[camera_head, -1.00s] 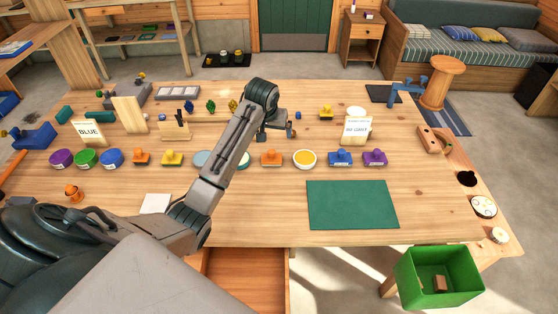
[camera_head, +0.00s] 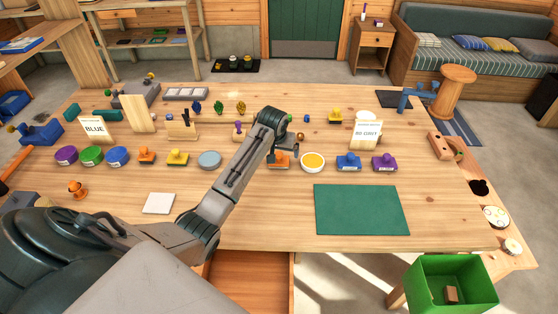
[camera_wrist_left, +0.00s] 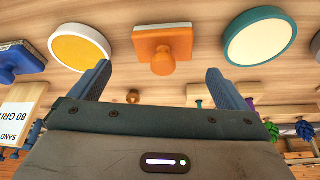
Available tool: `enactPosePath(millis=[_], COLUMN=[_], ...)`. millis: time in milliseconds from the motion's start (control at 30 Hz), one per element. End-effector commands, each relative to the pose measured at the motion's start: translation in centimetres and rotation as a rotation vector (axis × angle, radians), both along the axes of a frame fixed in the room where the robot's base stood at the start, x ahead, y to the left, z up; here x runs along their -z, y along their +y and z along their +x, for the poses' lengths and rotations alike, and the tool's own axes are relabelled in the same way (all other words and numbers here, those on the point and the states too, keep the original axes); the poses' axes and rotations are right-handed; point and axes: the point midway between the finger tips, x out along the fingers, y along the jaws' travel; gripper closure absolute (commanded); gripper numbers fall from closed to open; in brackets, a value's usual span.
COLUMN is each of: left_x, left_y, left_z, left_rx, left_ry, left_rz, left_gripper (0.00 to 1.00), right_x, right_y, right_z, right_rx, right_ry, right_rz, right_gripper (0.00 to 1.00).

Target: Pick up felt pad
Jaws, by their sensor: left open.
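No object is clearly marked as the felt pad. Flat round candidates are the yellow disc with a white rim (camera_head: 313,162), the grey-blue disc (camera_head: 209,160), and a cream disc with a teal rim (camera_wrist_left: 260,38), hidden behind my arm in the head view. The yellow disc also shows in the left wrist view (camera_wrist_left: 79,50). A flat white square (camera_head: 158,203) lies at the front left. My left gripper (camera_head: 285,147) is open and empty, by the orange stamp (camera_head: 280,161). In the left wrist view that stamp (camera_wrist_left: 162,47) is between and beyond the fingers. My right gripper is out of view.
A blue stamp (camera_head: 348,162) and a purple one (camera_head: 384,163) stand right of the yellow disc. A label card (camera_head: 367,134) stands behind them. A green mat (camera_head: 361,210) lies at the front right. A green bin (camera_head: 451,283) stands below the table edge.

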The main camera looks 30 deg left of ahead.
Motion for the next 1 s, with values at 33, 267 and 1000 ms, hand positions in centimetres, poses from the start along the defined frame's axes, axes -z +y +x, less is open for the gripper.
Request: enactPosePath(millis=[33,267,1000], left_x=[0.4,3.1,3.7], left_y=[0.3,0.9,1.0], left_z=[0.1,1.2,1.3], left_rx=[0.0,0.0,0.0], left_ry=[0.005,0.002,0.0], left_rz=[-0.001,-0.002,0.0], left_gripper=[0.03,0.03,0.52], right_x=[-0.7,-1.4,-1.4], right_y=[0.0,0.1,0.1], right_z=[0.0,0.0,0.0], right_rx=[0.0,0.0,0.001], right_ry=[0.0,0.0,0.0], right_rz=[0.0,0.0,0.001], right_gripper=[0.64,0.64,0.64])
